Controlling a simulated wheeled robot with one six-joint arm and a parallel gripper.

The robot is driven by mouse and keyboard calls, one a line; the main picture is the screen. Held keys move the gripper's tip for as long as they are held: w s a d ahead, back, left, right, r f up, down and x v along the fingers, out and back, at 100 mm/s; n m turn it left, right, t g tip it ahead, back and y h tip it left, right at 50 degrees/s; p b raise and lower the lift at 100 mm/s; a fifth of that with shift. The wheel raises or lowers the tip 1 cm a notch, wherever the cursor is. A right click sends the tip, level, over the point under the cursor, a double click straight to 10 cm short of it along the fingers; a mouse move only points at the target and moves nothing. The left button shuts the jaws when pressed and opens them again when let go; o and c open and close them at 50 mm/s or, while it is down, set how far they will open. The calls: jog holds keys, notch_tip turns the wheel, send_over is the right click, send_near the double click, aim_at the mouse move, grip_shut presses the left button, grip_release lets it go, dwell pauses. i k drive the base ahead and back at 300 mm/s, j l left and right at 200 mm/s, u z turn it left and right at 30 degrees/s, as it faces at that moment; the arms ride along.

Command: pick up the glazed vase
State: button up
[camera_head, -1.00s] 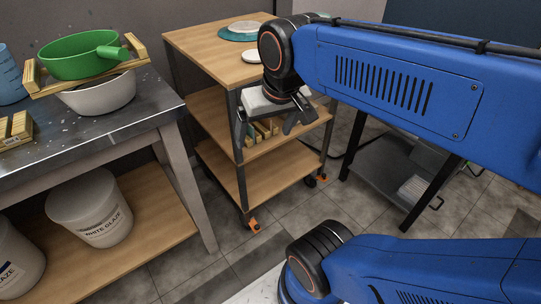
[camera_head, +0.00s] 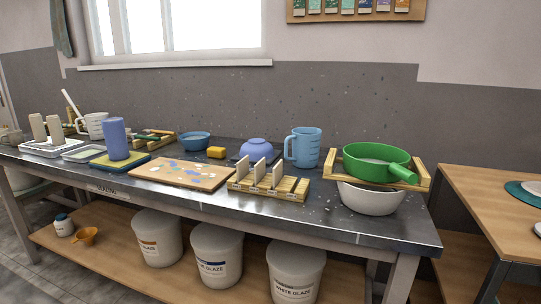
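A tall periwinkle-blue cylinder (camera_head: 116,138), which looks like the glazed vase, stands upright on the left half of the metal table. It rests on a flat yellow-topped blue tray or pad (camera_head: 96,163). Nothing hides its front. My gripper and arm are out of view.
Beside the cylinder lie a stained board (camera_head: 179,181) and a pale tray (camera_head: 84,153). Further right are a slotted wooden rack (camera_head: 290,190), a periwinkle bowl (camera_head: 256,151), a blue jug (camera_head: 304,147) and a green sieve (camera_head: 372,165) over a white bowl (camera_head: 371,203). Glaze buckets (camera_head: 217,254) stand below.

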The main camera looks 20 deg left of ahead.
aim_at(113, 128)
jog(key=u, duration=1.85)
